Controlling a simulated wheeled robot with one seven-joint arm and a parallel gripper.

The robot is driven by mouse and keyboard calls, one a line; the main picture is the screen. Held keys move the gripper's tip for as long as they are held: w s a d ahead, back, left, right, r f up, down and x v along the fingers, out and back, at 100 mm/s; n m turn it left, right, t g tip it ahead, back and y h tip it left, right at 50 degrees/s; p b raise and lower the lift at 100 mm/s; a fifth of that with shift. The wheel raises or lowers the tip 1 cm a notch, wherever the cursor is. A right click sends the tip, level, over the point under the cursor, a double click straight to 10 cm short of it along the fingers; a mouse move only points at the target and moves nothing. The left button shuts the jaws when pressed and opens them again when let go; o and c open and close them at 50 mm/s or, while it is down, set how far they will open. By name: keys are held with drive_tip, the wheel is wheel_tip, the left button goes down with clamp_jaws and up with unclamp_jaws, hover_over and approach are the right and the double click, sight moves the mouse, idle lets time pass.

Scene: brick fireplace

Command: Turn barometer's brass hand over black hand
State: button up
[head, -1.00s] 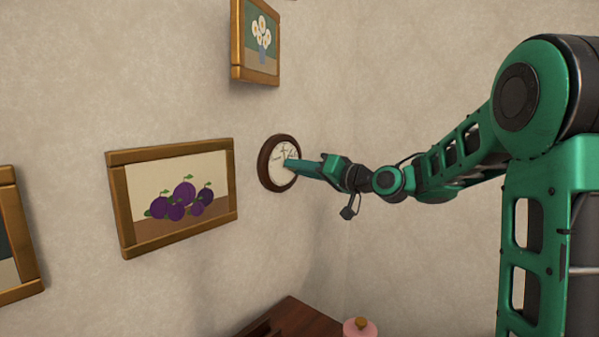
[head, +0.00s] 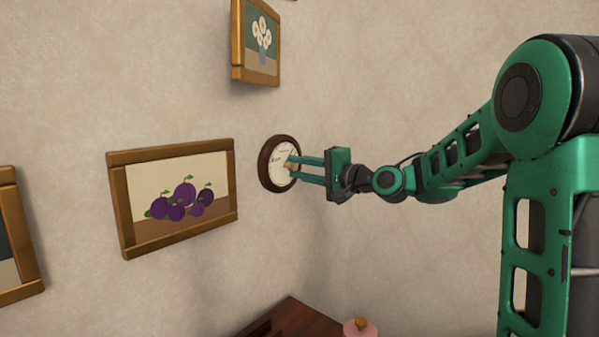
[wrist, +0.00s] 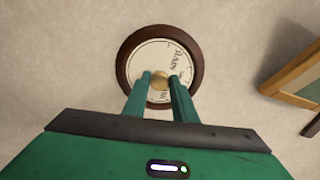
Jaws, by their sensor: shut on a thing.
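The round barometer (head: 265,180) hangs on the wall, with a dark brown rim and a cream dial. Its rim (wrist: 124,66) and part of the dial lettering also show in the wrist view. A round brass knob (wrist: 160,81) stands at the middle of the dial. My gripper (head: 290,165) has a finger on each side of this knob and is shut on it. The fingers (wrist: 160,77) cover the lower part of the dial in the wrist view. I cannot make out the brass hand or the black hand.
A framed plum picture (head: 116,205) hangs left of the barometer, and a framed flower picture (head: 237,45) above it. A brown wooden top (head: 300,318) and a pink lidded pot (head: 360,330) stand below. The wall right of the barometer is bare.

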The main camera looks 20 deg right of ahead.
drive_tip(key=shift+w+d+f+m, duration=0.1)
drive_tip(key=shift+d+f+m, duration=0.05)
drive_tip(key=shift+d+m, duration=0.25)
drive_tip(key=o, duration=0.9)
drive_tip(key=shift+o, duration=0.7)
drive_tip(key=shift+a, duration=0.15)
drive_tip(key=v, duration=1)
drive_tip(key=shift+s+d, duration=0.25)
drive_tip(key=shift+s, duration=0.05)
